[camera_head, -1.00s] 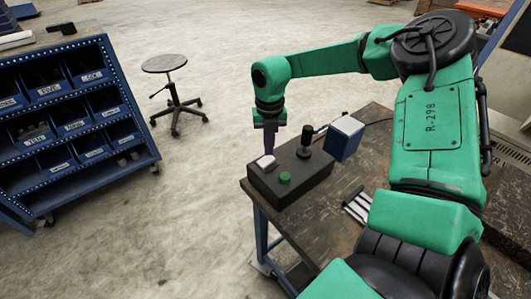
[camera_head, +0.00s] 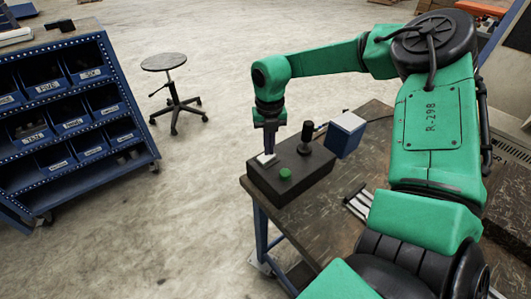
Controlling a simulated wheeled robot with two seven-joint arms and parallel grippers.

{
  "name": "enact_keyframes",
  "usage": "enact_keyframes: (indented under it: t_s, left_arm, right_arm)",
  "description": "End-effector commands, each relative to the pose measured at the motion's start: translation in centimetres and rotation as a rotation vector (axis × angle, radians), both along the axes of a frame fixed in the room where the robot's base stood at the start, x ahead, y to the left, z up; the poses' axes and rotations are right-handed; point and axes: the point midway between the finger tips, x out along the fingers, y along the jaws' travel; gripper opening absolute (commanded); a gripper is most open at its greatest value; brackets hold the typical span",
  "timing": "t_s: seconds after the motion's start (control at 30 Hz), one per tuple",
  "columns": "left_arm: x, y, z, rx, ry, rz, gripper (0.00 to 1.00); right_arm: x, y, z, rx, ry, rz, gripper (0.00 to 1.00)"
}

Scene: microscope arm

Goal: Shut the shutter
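A dark box (camera_head: 300,180) lies on the near left corner of the table. On its top are a small white flap (camera_head: 265,158) at the left end, a green button (camera_head: 285,174) and an upright black knob on a post (camera_head: 306,138). The white flap, which looks like the shutter, now seems to lie nearly flat. My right gripper (camera_head: 269,150) points down right at the flap; its fingers show as one narrow dark bar, so their gap cannot be seen. Whether the tip touches the flap is unclear. My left gripper is not in view.
A blue box with a white top (camera_head: 346,133) stands behind the dark box on the table (camera_head: 335,222). Light strips (camera_head: 358,204) lie to its right. A stool (camera_head: 172,90) and a blue bin rack (camera_head: 72,115) stand on the floor to the left.

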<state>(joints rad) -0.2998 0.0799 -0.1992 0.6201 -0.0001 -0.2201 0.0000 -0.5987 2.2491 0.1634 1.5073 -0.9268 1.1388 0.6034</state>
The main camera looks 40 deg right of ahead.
Motion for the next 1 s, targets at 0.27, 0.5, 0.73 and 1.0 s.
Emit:
enact_keyframes:
  t_s: [0.27,0.5,0.73,1.0]
  left_arm:
    - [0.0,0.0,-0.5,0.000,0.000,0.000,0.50]
    - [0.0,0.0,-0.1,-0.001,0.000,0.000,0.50]
    - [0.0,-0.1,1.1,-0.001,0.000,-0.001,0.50]
    - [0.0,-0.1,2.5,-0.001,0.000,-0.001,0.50]
  right_arm:
    - [0.0,0.0,-0.5,0.001,0.002,0.000,0.00]
    - [-0.1,0.0,0.1,0.001,0.003,0.000,0.00]
    - [0.0,0.0,2.6,-0.001,0.001,0.001,0.00]
    - [0.0,0.0,5.3,0.001,0.001,0.000,0.00]
